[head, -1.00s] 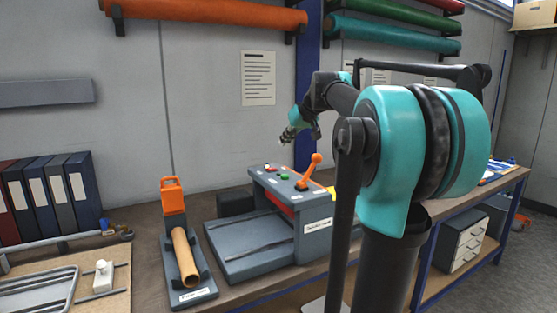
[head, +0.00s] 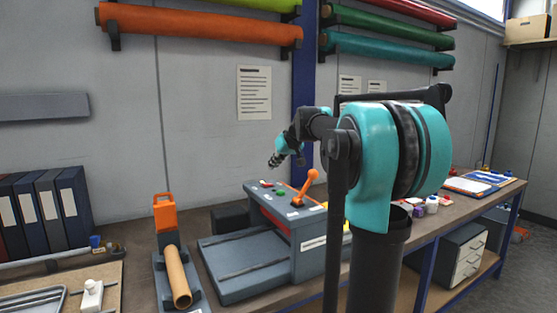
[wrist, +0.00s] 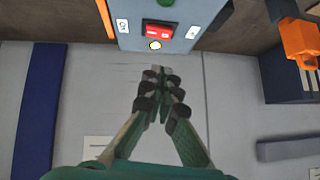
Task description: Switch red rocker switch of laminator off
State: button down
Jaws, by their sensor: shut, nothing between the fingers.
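The laminator (head: 310,230) is a blue-grey machine on the bench, with a sloped control panel on top. Its red rocker switch (wrist: 158,30) sits in a black frame at the top of the wrist view, between two small white labels. In the head view the red switch (head: 265,183) is tiny, near the panel's back left. A pale yellow round lamp (wrist: 154,45) lies beside the switch. My gripper (wrist: 156,72) is shut and empty, its tips just short of the lamp and switch in the wrist view. In the head view my gripper (head: 273,163) hangs just above the panel's back edge.
An orange lever (head: 306,188) stands up from the panel, right of a green button (head: 280,192). A holder with an orange-brown roll (head: 177,277) stands left of the laminator. The wall (head: 200,130) rises close behind the bench.

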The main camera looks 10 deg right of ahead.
send_over(272, 188)
jog(key=a, duration=0.1)
notch_tip(272, 188, down, 5)
jog(key=shift+r, duration=0.15)
jog(key=shift+a+f, duration=0.1)
jog(key=shift+f, duration=0.45)
jog(key=shift+s+a+f+h, duration=0.1)
jog(key=shift+a+f+h, duration=0.05)
jog(key=shift+f+h, duration=0.15)
jog(key=shift+d, duration=0.25)
jog(key=shift+w+d+r, duration=0.15)
jog(key=shift+w+d, duration=0.15)
jog(key=shift+d, duration=0.3)
jog(key=shift+r, duration=0.1)
